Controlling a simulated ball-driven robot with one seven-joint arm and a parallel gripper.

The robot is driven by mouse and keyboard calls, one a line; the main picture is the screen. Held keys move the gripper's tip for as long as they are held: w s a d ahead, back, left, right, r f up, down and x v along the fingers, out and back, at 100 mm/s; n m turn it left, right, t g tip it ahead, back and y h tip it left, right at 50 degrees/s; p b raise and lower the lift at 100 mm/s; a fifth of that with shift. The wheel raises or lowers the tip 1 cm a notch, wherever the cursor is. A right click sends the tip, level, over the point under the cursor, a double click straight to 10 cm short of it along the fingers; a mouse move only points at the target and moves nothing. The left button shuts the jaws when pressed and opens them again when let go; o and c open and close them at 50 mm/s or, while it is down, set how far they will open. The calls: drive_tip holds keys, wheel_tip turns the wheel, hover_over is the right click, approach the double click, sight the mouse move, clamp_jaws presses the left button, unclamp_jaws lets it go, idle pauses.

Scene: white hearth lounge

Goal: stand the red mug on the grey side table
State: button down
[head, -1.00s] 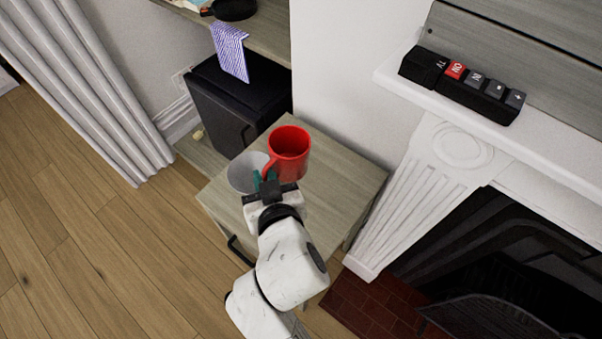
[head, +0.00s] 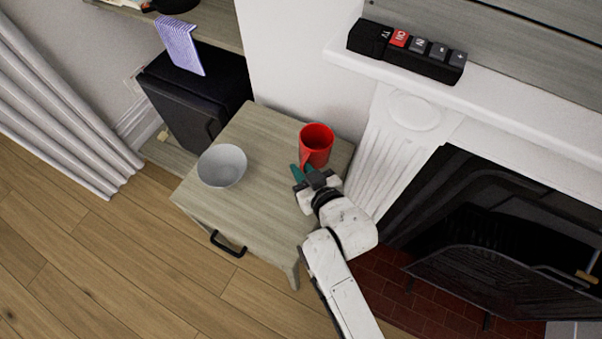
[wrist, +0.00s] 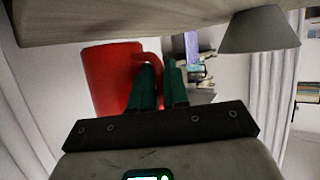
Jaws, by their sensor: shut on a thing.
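The red mug (head: 317,150) is upright at the back right of the grey side table (head: 250,131), a wooden table with a dark drawer handle. My gripper (head: 301,174) is shut on the mug's handle, from the near left side of the mug. In the wrist view, which is upside down, the red mug (wrist: 112,78) is at the left, and its handle is between the green fingers of my gripper (wrist: 160,76). The mug's base is close to the tabletop; I cannot tell whether it touches.
A grey bowl (head: 222,166) stands on the table's left part, apart from the mug. The table's middle is clear. The white fireplace surround (head: 391,140) rises just right of the table. A black cabinet (head: 192,101) stands behind left.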

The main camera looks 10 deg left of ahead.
drive_tip(key=shift+a+f, duration=0.1)
drive_tip(key=shift+f, duration=1)
drive_tip(key=c, duration=1.1)
unclamp_jaws()
drive_tip(key=shift+s, duration=0.1)
drive_tip(key=v, duration=1.2)
